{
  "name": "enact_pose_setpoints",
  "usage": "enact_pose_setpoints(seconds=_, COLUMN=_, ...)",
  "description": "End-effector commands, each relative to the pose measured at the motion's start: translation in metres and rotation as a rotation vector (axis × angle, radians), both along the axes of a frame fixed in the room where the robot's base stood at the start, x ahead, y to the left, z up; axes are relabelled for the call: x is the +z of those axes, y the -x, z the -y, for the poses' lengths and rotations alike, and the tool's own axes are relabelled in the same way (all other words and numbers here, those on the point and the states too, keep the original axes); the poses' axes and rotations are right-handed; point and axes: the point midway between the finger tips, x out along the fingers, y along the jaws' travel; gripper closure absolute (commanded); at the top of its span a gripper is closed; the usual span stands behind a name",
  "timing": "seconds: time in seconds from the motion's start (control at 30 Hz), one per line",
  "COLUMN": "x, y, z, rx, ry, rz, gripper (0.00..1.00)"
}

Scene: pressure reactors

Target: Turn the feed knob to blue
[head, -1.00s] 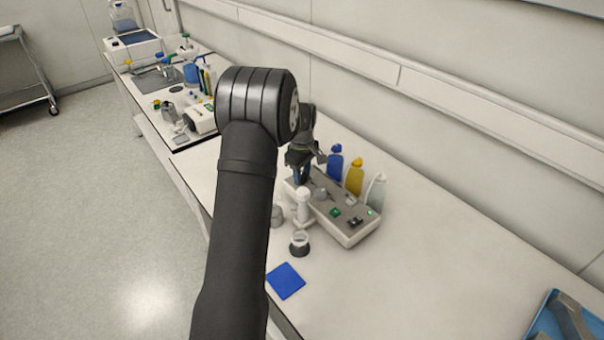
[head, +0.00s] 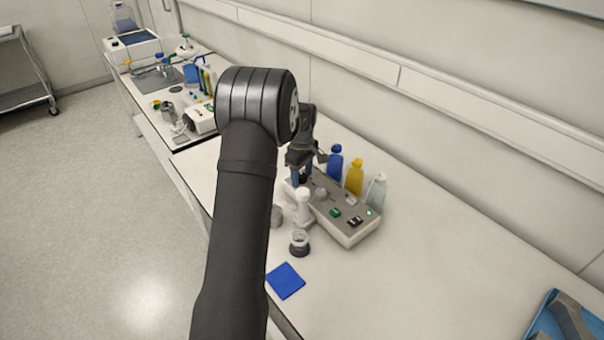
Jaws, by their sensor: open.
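The pressure reactor unit (head: 347,231) is a white box with a grey sloped top on the bench. Its top carries a green button (head: 335,212), a dark switch (head: 355,221), a small green light (head: 369,213) and a grey round part (head: 321,193). I cannot tell which part is the feed knob or where it points. My gripper (head: 302,179) is open, pointing down over the unit's far left end. It hides that end, and I cannot tell whether it touches anything.
Blue (head: 335,163), yellow (head: 354,177) and clear (head: 376,191) bottles stand close behind the unit. A white upright part (head: 303,206), a small dark-based jar (head: 299,243) and a blue pad (head: 285,281) are in front. The bench at right is mostly clear.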

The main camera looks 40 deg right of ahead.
Motion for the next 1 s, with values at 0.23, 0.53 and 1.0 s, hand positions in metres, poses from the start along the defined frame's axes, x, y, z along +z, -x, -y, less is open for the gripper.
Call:
enact_pose_setpoints(seconds=0.23, x=0.023, y=-0.001, z=0.001, rx=0.0, ry=0.003, rz=0.003, gripper=0.44)
enact_pose_setpoints(seconds=0.53, x=0.095, y=0.0, z=0.0, rx=0.0, ry=0.003, rz=0.003, gripper=0.44)
enact_pose_setpoints(seconds=1.0, x=0.171, y=0.0, z=0.0, rx=0.0, ry=0.001, rz=0.001, gripper=0.44)
